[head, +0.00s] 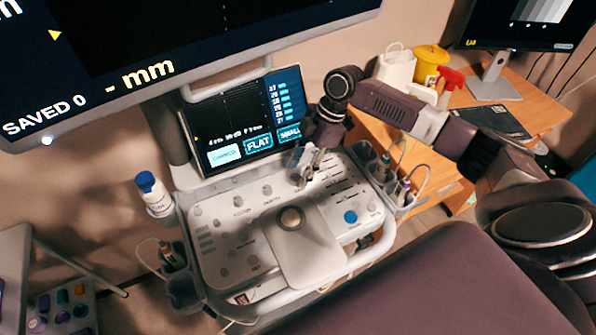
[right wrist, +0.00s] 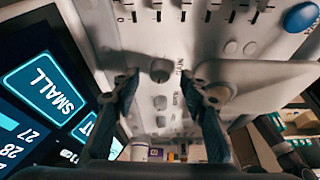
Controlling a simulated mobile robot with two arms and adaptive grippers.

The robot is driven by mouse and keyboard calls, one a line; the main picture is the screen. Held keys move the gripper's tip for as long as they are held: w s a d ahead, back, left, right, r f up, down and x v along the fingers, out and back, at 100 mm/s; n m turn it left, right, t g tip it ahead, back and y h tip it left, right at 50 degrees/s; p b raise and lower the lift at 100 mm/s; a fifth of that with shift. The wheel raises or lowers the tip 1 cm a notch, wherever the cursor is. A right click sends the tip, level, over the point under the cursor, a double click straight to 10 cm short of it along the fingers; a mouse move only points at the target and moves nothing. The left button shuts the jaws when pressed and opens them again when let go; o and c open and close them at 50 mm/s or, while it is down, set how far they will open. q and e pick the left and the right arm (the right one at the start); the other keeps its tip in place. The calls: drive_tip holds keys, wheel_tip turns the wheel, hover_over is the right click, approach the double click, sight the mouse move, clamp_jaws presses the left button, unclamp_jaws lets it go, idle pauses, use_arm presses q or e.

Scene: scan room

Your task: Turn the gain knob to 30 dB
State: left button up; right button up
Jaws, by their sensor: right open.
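The gain knob (right wrist: 160,70) is a round grey knob on the light control panel, beside a small label that looks like GAIN, in the right wrist view. My right gripper (right wrist: 162,78) is open, with one dark finger on either side of the knob in that view and visible gaps on both sides. In the head view my right gripper (head: 310,163) is over the back of the control panel (head: 222,268), below the small screen, and hides the knob there. The screen (head: 240,118) has a small line of values too fine to read surely. My left gripper is not in view.
Other knobs (right wrist: 160,102) sit close by on the panel, and sliders (right wrist: 183,14) lie beyond. A trackball (head: 291,218) is at the panel's middle. A bottle (head: 153,192) stands left, probe holders (head: 400,187) right. A large monitor (head: 230,59) hangs above. A padded couch is in front.

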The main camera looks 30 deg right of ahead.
drive_tip(key=v, duration=1)
drive_tip(key=shift+r, duration=0.25)
